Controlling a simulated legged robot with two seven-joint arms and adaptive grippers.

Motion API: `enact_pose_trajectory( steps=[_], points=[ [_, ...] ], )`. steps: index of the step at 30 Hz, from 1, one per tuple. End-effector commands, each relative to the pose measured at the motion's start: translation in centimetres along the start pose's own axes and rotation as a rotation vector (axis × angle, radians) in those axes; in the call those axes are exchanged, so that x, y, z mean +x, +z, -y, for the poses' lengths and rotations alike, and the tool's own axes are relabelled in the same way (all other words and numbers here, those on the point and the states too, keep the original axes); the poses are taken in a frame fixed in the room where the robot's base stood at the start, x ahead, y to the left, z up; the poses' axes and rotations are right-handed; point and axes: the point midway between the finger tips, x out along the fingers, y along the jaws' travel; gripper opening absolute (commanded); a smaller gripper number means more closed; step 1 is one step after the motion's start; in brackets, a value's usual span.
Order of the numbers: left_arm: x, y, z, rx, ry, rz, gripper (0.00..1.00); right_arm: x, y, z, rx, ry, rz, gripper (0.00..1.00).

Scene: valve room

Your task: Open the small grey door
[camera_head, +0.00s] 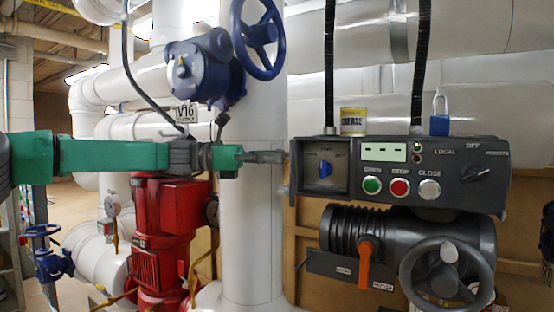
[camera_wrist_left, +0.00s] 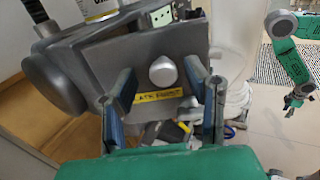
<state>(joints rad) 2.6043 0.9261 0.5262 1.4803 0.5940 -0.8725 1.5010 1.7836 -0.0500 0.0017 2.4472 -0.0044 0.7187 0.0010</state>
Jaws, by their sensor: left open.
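The grey control box (camera_head: 400,172) is on the right of the head view. Its left end has a grey panel (camera_wrist_left: 145,75) with a round light knob (camera_wrist_left: 162,71) and a yellow label (camera_wrist_left: 158,94), seen in the wrist view. I take this panel for the small grey door; it looks shut. The knob shows as a small stub (camera_head: 283,190) in the head view. My left gripper (camera_head: 280,157) is open beside the box's left end. In the wrist view its fingers (camera_wrist_left: 160,88) spread either side of the knob, apart from it. My right gripper (camera_wrist_left: 293,100) is small at the right there.
A white vertical pipe (camera_head: 252,240) stands behind my left gripper. A red pump (camera_head: 165,225) and blue valve (camera_head: 200,68) are left of it. Below the box is a grey actuator with a handwheel (camera_head: 445,275) and orange lever (camera_head: 364,268). A can (camera_head: 353,121) and padlock (camera_head: 440,123) are on top.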

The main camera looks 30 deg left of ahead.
Motion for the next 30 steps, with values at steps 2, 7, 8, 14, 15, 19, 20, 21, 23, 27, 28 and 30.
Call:
enact_pose_trajectory(
  steps=[2, 7, 8, 14, 15, 19, 20, 21, 23, 27, 28, 30],
  points=[
    [-1.2, 0.1, -0.1, 0.001, 0.002, 0.003, 0.42, 0.0, 0.0, -0.1, 0.001, 0.000, -0.001, 0.41],
    [-4.3, 0.0, -0.2, 0.000, 0.003, 0.005, 0.42, 0.0, 0.0, 0.0, 0.000, 0.000, -0.001, 0.41],
    [-4.8, -0.1, -0.2, 0.000, 0.002, 0.005, 0.42, 0.0, 0.0, 0.0, 0.000, 0.000, -0.001, 0.41],
    [-7.1, -0.2, -0.5, -0.002, 0.002, 0.005, 0.42, 0.0, -0.1, 0.1, 0.000, 0.001, -0.001, 0.41],
    [-7.2, -0.2, -0.5, -0.003, 0.001, 0.004, 0.42, 0.0, -0.1, 0.1, 0.000, 0.001, -0.001, 0.41],
    [-7.3, -0.3, -0.4, -0.003, 0.000, 0.003, 0.42, 0.0, -0.1, 0.0, 0.000, 0.001, -0.001, 0.41],
    [-7.3, -0.3, -0.4, -0.003, 0.000, 0.002, 0.42, 0.0, -0.1, 0.0, 0.000, 0.000, -0.001, 0.41],
    [-7.2, -0.2, -0.4, -0.002, 0.000, 0.002, 0.42, 0.0, -0.1, 0.0, 0.000, 0.000, -0.001, 0.41],
    [-7.2, -0.2, -0.4, -0.002, 0.001, 0.002, 0.42, 0.0, -0.2, 0.0, 0.001, 0.001, 0.001, 0.41],
    [-7.1, -0.2, -0.3, -0.002, 0.001, 0.002, 0.00, 0.0, -0.3, 0.1, 0.000, 0.002, 0.000, 0.41],
    [-7.1, -0.2, -0.3, -0.002, 0.001, 0.002, 0.00, 0.0, -0.3, 0.1, 0.000, 0.002, 0.000, 0.41],
    [-7.2, -0.2, -0.3, -0.002, 0.001, 0.002, 0.00, 0.0, -0.3, 0.1, 0.000, 0.002, 0.001, 0.41]
  ],
)
